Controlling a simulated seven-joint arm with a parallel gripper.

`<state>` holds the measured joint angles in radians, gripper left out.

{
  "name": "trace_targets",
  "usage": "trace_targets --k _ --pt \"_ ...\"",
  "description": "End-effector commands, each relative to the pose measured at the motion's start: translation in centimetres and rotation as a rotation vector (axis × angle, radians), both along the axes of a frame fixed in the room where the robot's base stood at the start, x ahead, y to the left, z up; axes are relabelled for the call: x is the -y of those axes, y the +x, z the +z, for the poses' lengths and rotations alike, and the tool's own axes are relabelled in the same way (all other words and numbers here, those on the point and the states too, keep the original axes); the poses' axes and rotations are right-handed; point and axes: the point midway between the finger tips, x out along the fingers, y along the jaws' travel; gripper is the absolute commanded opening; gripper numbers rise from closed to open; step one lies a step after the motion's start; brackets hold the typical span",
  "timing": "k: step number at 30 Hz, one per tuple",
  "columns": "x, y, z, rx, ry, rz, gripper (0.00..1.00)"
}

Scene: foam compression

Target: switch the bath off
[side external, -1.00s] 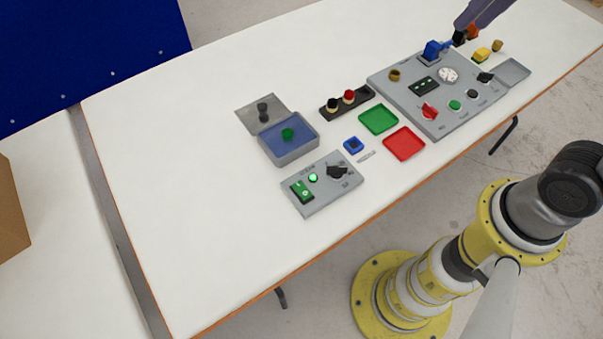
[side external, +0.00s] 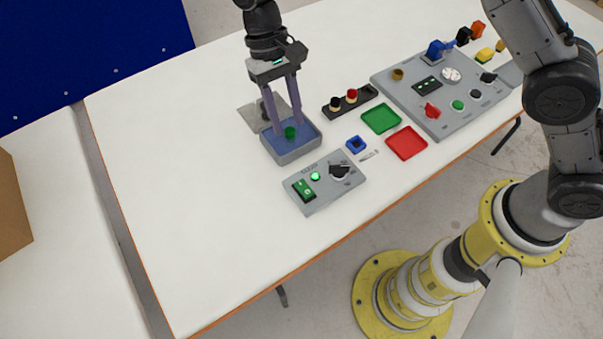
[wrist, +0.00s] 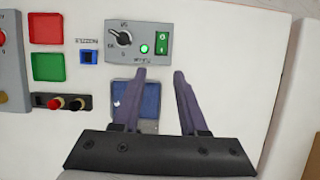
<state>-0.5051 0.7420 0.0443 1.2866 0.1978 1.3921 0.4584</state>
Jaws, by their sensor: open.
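The grey control box (side external: 322,202) at the table's near edge carries a green rocker switch (side external: 304,190), a lit green lamp (side external: 315,176) and a black knob (side external: 341,168). In the wrist view the rocker switch (wrist: 162,42), lamp (wrist: 144,49) and knob (wrist: 124,39) show beyond my fingertips.
Right of the bath are a black rack (side external: 361,97) with round knobs, a green tray (side external: 381,118), a red tray (side external: 406,143) and a small blue square holder (side external: 356,144). A larger grey panel (side external: 400,98) lies farther right. The table's left side is clear.

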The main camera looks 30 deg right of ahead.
Motion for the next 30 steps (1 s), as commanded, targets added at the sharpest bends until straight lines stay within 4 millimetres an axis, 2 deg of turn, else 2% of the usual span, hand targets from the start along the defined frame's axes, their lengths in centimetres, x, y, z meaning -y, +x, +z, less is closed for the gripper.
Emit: trace_targets --k 1,8,21,27,30 --pt "-0.3 -0.4 -0.8 -0.015 -0.008 0.011 0.42" --pt "-0.8 -1.5 -2.6 -0.024 -0.014 0.023 0.42" --pt "-0.7 -4.7 -10.3 -0.025 -0.014 0.023 0.42" --pt "-0.7 -5.7 -12.8 -0.022 -0.014 0.023 0.42" --pt "-0.7 -6.0 -13.5 -0.021 -0.013 0.024 0.42"
